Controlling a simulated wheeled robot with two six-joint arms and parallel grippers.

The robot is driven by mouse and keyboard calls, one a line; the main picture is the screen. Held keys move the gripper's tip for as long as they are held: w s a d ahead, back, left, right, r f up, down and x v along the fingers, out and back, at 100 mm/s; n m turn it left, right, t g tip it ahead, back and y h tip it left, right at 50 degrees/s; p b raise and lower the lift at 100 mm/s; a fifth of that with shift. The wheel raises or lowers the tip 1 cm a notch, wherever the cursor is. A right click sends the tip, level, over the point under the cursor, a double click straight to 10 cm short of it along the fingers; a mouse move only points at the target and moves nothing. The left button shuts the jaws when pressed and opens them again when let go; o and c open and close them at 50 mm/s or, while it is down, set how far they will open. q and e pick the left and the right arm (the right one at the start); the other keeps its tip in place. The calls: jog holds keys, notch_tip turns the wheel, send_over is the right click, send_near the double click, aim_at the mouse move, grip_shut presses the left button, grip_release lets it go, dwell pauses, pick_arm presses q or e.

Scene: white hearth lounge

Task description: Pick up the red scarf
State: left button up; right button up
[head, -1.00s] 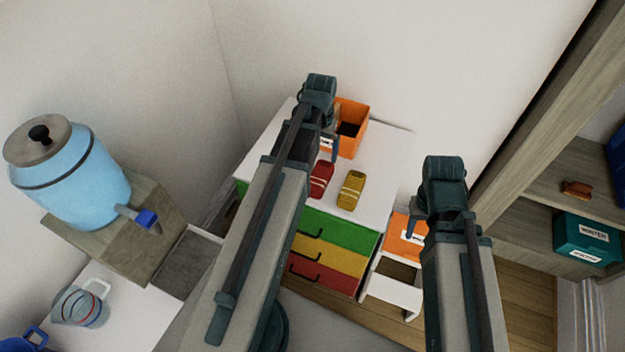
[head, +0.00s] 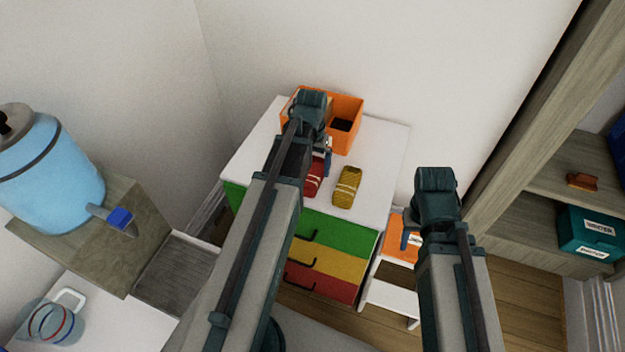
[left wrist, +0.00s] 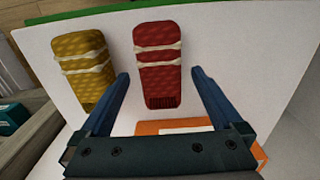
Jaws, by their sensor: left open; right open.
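The red scarf (head: 314,178) is folded, with pale bands around it, and lies on the white top of the drawer cabinet (head: 385,150). My left arm partly hides it in the head view. In the left wrist view the red scarf (left wrist: 159,65) shows whole, ahead of and between the open fingers of my left gripper (left wrist: 160,85), with nothing held. In the head view my left gripper (head: 326,158) is over the cabinet top beside the scarf. My right gripper (head: 408,236) is open and empty, right of the cabinet, by a low white unit.
A yellow folded scarf (head: 347,186) lies just right of the red one. An orange bin (head: 348,108) stands behind, partly hidden by my left gripper. A blue drink dispenser (head: 50,178) is at left. Wooden shelves (head: 545,180) are at right.

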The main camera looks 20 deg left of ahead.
aim_at(312, 172)
pick_arm(q)
jog(key=shift+w+f+b, duration=0.1)
jog(key=shift+f+b, duration=2.55)
jog(key=shift+r, duration=0.1)
jog(key=c, duration=1.3)
jog(key=shift+c, duration=0.2)
